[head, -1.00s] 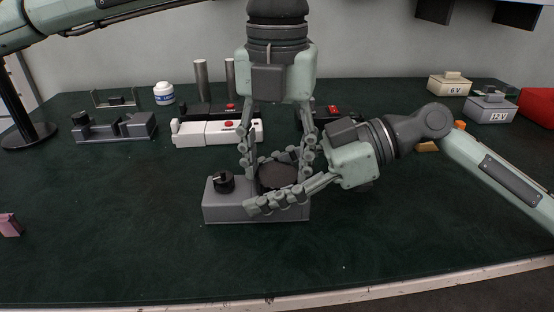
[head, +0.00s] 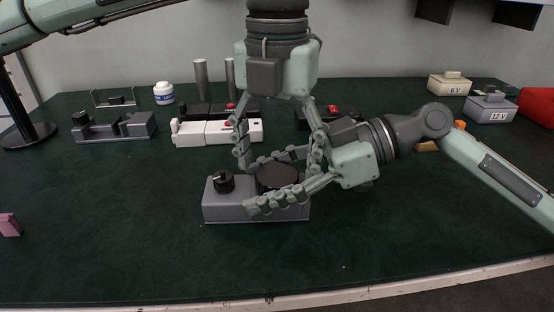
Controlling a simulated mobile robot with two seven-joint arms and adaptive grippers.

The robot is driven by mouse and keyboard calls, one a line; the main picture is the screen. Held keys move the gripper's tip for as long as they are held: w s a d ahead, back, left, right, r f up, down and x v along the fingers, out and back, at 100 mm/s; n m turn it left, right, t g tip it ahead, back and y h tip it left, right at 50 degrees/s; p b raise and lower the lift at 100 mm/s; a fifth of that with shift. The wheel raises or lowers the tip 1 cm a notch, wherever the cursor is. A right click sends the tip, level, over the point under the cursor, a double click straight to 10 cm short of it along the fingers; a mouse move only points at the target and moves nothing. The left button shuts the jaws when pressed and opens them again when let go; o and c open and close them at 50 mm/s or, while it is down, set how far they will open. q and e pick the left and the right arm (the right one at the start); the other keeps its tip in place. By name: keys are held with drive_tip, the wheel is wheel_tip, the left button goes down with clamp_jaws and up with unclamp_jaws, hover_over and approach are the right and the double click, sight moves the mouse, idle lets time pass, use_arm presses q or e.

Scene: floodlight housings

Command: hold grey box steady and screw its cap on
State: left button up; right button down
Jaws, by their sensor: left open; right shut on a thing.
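The grey box (head: 228,208) sits on the dark green table near the middle of the head view, with a black knob (head: 223,183) on its left part. The dark round cap (head: 277,176) lies on top of its right part; whether its thread is engaged cannot be seen. My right gripper (head: 258,184) reaches in from the right and is shut on the box, one finger along the front and one behind. My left gripper (head: 279,161) points down from above, open, its fingers spread on either side of the cap and apart from it.
A white box with a red button (head: 220,132) stands behind. A grey housing (head: 115,128) and a white jar (head: 164,93) are at the back left. Boxes marked 6 V (head: 450,84) and 12 V (head: 491,108) are at the back right. The front of the table is clear.

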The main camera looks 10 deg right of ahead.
use_arm(q)
drive_tip(key=shift+r, duration=2)
drive_tip(key=shift+c, duration=0.4)
wheel_tip(320, 180, up, 2)
drive_tip(key=n, duration=0.3)
drive_tip(key=shift+r, duration=0.15)
drive_tip(key=shift+r+n, duration=0.6)
drive_tip(key=shift+n, duration=0.5)
drive_tip(key=shift+f, duration=4)
